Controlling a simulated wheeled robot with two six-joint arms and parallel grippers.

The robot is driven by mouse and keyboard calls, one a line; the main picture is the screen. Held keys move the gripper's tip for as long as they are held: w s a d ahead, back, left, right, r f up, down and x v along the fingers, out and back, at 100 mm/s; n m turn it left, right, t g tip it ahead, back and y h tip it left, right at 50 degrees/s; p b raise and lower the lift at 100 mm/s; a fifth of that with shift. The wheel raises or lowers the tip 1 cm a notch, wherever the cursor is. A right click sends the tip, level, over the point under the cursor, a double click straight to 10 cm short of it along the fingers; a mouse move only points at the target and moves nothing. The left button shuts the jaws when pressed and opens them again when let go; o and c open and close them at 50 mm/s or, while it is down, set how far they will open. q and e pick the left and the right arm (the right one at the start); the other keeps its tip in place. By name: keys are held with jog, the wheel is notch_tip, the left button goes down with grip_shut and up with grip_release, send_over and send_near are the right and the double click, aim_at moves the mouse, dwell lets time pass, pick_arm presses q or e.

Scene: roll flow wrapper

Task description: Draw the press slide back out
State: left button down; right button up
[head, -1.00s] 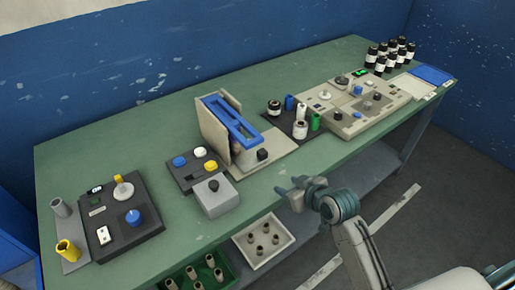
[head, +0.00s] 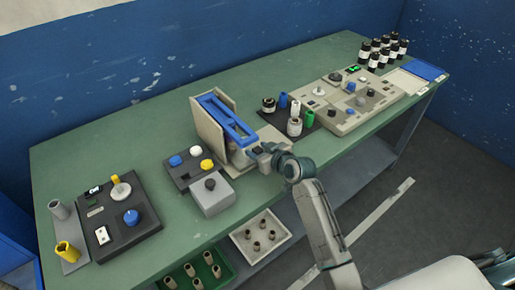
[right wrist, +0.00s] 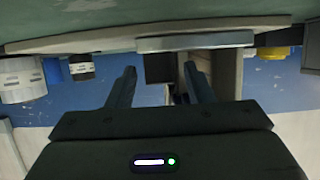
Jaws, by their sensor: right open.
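The press (head: 207,125) stands mid-table, with beige upright plates and a blue frame (head: 228,118) on top. Its slide has a dark knob (head: 257,149) at the front end, partly hidden by my right gripper (head: 265,157). The right gripper is at the front of the press, close to the knob. In the right wrist view, my right gripper (right wrist: 160,85) has its two fingers apart, with a dark block (right wrist: 158,68), seemingly the knob, between or just beyond them. I cannot tell whether they touch it. My left gripper is not in view.
A button box (head: 188,164) and grey box (head: 211,194) stand left of the press. Bottles and rolls (head: 294,126) stand close on its right, beside a beige control panel (head: 345,105). A white tray (head: 283,235) sits below the table's front edge.

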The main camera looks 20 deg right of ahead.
jog(key=shift+w+a+f, duration=0.15)
jog(key=shift+w, duration=0.25)
jog(key=shift+c, duration=0.2)
